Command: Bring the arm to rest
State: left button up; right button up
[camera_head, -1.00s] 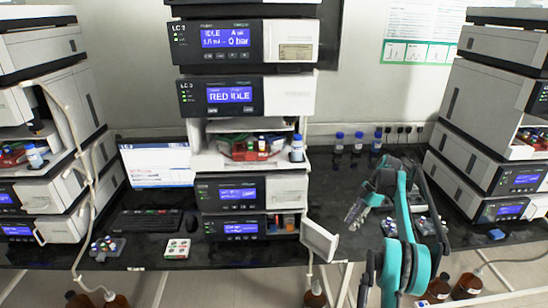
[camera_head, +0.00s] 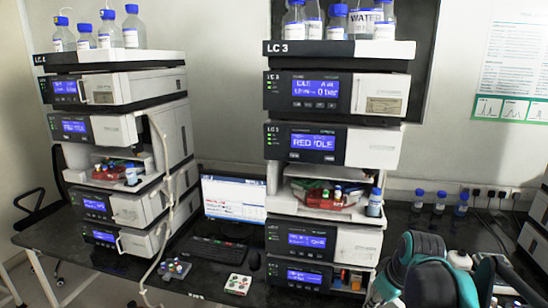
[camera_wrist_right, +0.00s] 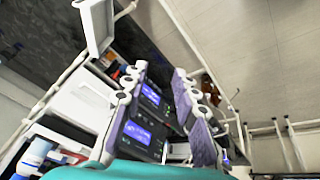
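My right arm (camera_head: 430,277) comes in at the bottom right of the head view, in front of the bench, with teal and dark links close to the camera. Its gripper cannot be made out clearly there. In the right wrist view my right gripper (camera_wrist_right: 160,73) shows two purple-grey fingers with round pale joints. The fingers are apart, with nothing held between them. Lit instrument panels (camera_wrist_right: 137,132) show beyond the gap. My left arm and gripper are not in view.
The middle LC 3 stack (camera_head: 318,143) stands left of my right arm, with bottles (camera_head: 294,20) on top. Another stack (camera_head: 98,130) is farther left. Blue-capped bottles (camera_head: 440,203) stand at the back right.

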jog(key=s+a+f+m+t, duration=0.1)
jog(key=s+a+f+m, duration=0.1)
jog(key=s, duration=0.5)
jog(key=s+a+f+m+t, duration=0.2)
jog(key=s+a+f, duration=0.3)
jog(key=s, duration=0.3)
jog(key=shift+a+f+m+h, duration=0.2)
jog(key=shift+f+m+h, duration=0.1)
jog(key=shift+f+m, duration=0.4)
